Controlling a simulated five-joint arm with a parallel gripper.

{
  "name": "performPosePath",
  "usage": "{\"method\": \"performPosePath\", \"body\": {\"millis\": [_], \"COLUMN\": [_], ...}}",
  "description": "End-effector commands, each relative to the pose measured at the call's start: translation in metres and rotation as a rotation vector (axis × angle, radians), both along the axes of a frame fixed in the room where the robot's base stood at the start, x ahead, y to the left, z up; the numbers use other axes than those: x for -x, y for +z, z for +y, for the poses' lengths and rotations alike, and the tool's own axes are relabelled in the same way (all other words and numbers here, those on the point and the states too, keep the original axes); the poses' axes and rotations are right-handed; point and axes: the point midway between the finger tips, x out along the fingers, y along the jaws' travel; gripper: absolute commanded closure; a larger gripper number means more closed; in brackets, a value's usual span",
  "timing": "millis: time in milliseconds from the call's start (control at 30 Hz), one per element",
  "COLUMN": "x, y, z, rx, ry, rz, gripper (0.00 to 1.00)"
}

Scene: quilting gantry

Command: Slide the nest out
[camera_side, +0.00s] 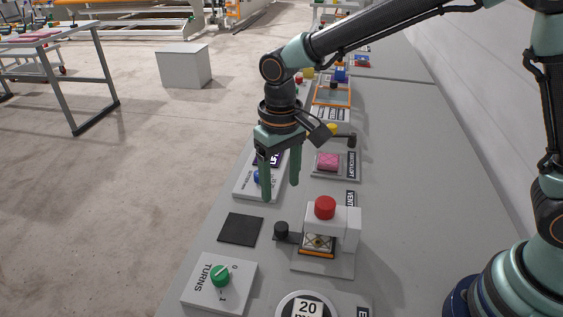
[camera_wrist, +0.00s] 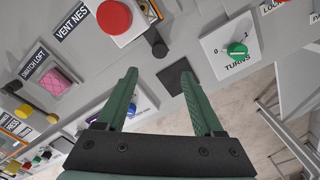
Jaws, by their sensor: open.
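The vent nest station has a light grey housing (camera_side: 346,228) with a red button (camera_side: 325,207) on top. The nest (camera_side: 318,244), with orange edging and a small patterned piece in it, sits under the housing. A black knob (camera_side: 281,229) sticks out from the nest's left side. In the wrist view the knob (camera_wrist: 156,43) shows just beyond my fingertips, beside the red button (camera_wrist: 114,16). My gripper (camera_side: 281,191) is open and empty, pointing down above the bench, behind the knob in the side view. In the wrist view its fingers (camera_wrist: 158,72) stand wide apart.
A dark square pad (camera_side: 241,229) lies left of the knob. A TURNS plate with a green knob (camera_side: 220,276) is at the front. A pink swatch (camera_side: 327,160) on a tray and a white panel with a blue knob (camera_side: 258,178) are behind. A round dial (camera_side: 308,308) is nearest.

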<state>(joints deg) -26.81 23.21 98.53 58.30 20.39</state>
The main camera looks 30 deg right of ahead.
Motion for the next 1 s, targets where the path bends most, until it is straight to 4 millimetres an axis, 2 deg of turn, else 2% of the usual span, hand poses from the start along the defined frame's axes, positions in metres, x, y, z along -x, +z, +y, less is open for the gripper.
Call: {"method": "performPosePath", "body": {"millis": [167,400,600,800,1000], "x": [0.001,0.001,0.001,0.0,0.0], "y": [-0.024,-0.07,-0.101,-0.115,-0.117], "z": [-0.001,-0.001,-0.001,-0.001,-0.001], "rx": [0.002,0.003,0.001,0.0,0.0], "ry": [0.0,0.0,0.0,0.0,0.0], "rz": [0.004,0.005,0.002,0.0,-0.001], "gripper": [0.31,0.31,0.31,0.31,0.31]}}
